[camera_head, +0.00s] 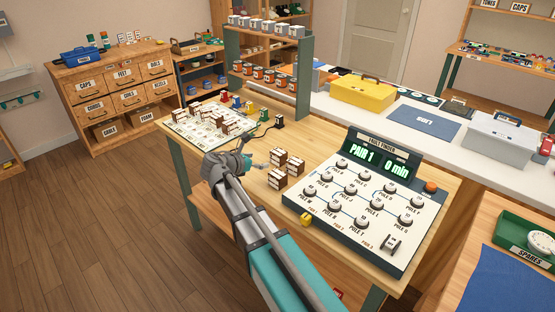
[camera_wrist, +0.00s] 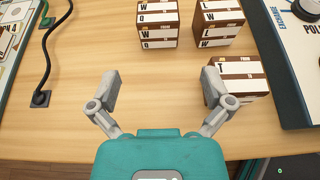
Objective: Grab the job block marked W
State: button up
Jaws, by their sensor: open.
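Three brown-and-white job blocks stand loose on the wooden bench. In the wrist view, one block (camera_wrist: 158,25) at top centre shows W and Q on its labels. A second block (camera_wrist: 222,28) to its right shows W and L. A third block (camera_wrist: 243,78), nearer, shows T and is partly covered by my right finger. My gripper (camera_wrist: 160,88) is open and empty over bare wood, below the W and Q block in the picture. In the head view my gripper (camera_head: 248,166) is left of the blocks (camera_head: 278,181).
The fault finder panel (camera_head: 365,200) with knobs stands right of the blocks. A white board (camera_head: 185,128) carrying more blocks lies at the bench's far left. Black cables (camera_wrist: 42,60) run left of my gripper.

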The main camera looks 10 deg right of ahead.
aim_at(274, 158)
jog(key=shift+b+x, duration=1)
jog(key=shift+x, duration=2.1)
jog(key=shift+f, duration=0.1)
jog(key=b+x, duration=0.2)
jog(key=x, duration=0.2)
jog(key=shift+w+a+f, duration=0.1)
jog(key=shift+w+f, duration=0.05)
jog(key=shift+f, duration=0.05)
jog(key=shift+w+d+f, duration=0.1)
jog(key=shift+w+d, duration=0.15)
jog(key=shift+d, duration=0.2)
jog(key=c, duration=1)
